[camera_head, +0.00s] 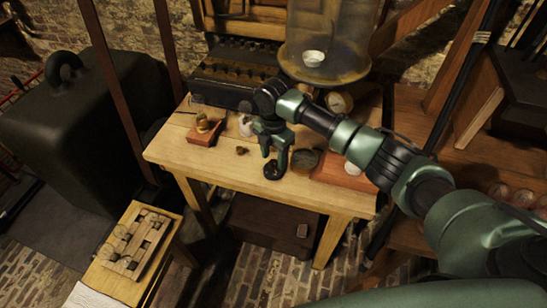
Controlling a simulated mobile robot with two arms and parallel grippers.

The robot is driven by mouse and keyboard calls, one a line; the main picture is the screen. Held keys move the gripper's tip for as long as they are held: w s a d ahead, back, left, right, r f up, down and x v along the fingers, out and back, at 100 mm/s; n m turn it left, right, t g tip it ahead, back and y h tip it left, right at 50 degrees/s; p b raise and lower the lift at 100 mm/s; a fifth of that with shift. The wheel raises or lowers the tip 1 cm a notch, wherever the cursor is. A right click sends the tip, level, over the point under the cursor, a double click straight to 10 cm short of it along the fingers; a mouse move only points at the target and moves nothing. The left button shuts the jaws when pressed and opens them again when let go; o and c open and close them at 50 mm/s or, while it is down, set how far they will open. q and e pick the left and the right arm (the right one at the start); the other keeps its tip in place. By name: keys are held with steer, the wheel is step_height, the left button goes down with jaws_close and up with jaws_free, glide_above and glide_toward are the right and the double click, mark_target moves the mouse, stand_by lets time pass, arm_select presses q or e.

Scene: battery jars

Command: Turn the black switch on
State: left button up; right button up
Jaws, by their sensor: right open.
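A small black round piece, which looks like the black switch (272,173), sits on the wooden table top (225,165) near its front edge. My right gripper (275,157) points down over it from the right, with its fingers apart and nothing visible between them. The fingertips are just above or beside the black piece; I cannot tell whether they touch it. The switch's on or off position is too small to tell. My left gripper does not show.
A red-based brass device (204,132) stands left on the table, and a small brown knob (242,151) lies nearer. A dark round piece (305,161) and a red block (340,172) are to the right. A glass jar (330,40) and a dark battery box (232,75) stand behind.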

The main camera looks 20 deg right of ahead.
steer(key=shift+f, duration=0.85)
jaws_close()
